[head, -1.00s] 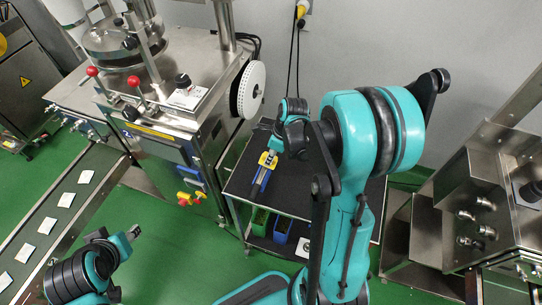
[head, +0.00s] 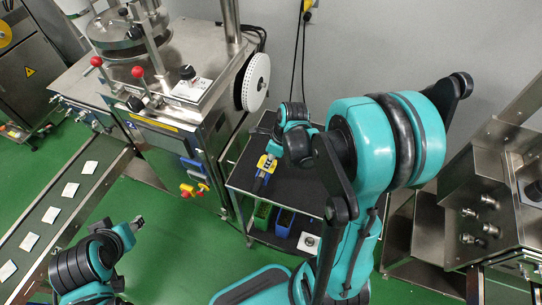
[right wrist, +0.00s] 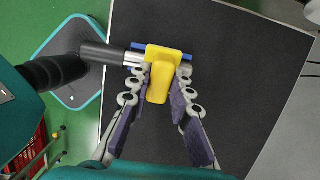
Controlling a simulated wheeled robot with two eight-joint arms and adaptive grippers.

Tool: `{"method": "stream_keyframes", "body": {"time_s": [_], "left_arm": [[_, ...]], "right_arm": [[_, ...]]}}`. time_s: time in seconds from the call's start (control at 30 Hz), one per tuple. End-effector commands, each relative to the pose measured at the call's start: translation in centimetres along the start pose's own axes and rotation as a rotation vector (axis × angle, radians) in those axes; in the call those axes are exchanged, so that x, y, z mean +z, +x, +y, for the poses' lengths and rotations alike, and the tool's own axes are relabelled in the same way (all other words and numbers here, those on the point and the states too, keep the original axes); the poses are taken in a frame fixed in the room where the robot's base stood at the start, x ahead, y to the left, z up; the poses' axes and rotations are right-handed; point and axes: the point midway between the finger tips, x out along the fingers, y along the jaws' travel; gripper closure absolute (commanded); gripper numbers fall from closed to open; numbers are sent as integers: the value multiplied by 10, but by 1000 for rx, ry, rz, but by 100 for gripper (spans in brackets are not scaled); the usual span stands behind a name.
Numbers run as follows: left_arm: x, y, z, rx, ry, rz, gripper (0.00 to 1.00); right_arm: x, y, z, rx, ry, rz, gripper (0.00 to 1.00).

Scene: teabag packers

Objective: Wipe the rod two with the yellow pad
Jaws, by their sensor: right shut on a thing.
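The yellow pad (head: 265,164) is in my right gripper (head: 267,168), over the dark top of the cart in the head view. In the right wrist view the yellow pad (right wrist: 163,66) sits between the two fingers of my right gripper (right wrist: 160,82), which is shut on it. A blue strip shows behind the pad's upper end. My left gripper (head: 138,221) is at the lower left, over the green floor near the conveyor and away from the pad; its jaw opening is too small to read. I cannot tell which part is rod two.
The black-topped cart (head: 310,199) has green and blue bins below. The steel machine (head: 180,110), with red-knobbed levers (head: 138,71) and a white wheel (head: 256,82), stands to its left. A conveyor (head: 85,185) carries several teabags. Another steel machine (head: 490,200) is at right.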

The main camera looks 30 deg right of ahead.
Motion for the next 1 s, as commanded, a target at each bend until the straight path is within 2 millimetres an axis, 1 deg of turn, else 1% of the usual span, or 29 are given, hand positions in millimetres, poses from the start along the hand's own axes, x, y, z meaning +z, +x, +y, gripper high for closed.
{"method": "stream_keyframes", "body": {"time_s": [0.2, 0.3, 0.5, 0.67, 1.0], "left_arm": [[1, 2, 0, 0, 0, 0, 60], [2, 2, 0, 0, 0, 0, 60], [4, 6, 0, 0, 0, 0, 60], [4, 6, 0, 0, 0, 0, 60], [7, 9, 0, 0, 0, 0, 60]], "right_arm": [[0, 2, 21, 1, -2, 0, 100], [0, 2, 28, 1, -1, 0, 100], [-1, 6, 31, 2, 0, 0, 100], [-1, 6, 25, 2, 0, 1, 100], [0, 4, -5, -1, 1, 0, 100]]}}
